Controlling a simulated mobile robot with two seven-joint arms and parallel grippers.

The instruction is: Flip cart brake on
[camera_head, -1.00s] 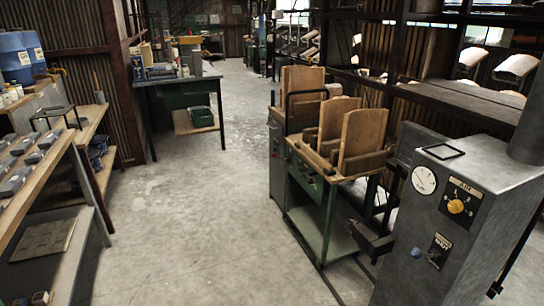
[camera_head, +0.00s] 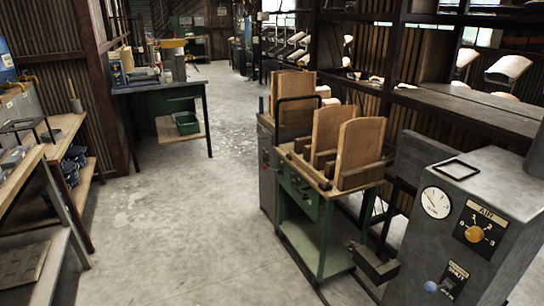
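A green cart (camera_head: 300,192) stands right of centre, with a wooden top, upright wooden boards (camera_head: 361,143) and a lower shelf (camera_head: 318,247). A dark bar frame rises at its far end. I cannot make out which part is the brake; the cart's feet are small and partly hidden. Neither of my grippers is in view.
A grey control cabinet (camera_head: 470,215) with a gauge and an orange knob (camera_head: 474,234) stands close at the right. A workbench (camera_head: 172,88) is at the back left, and shelves (camera_head: 40,165) line the left. The concrete floor (camera_head: 180,220) between them is clear.

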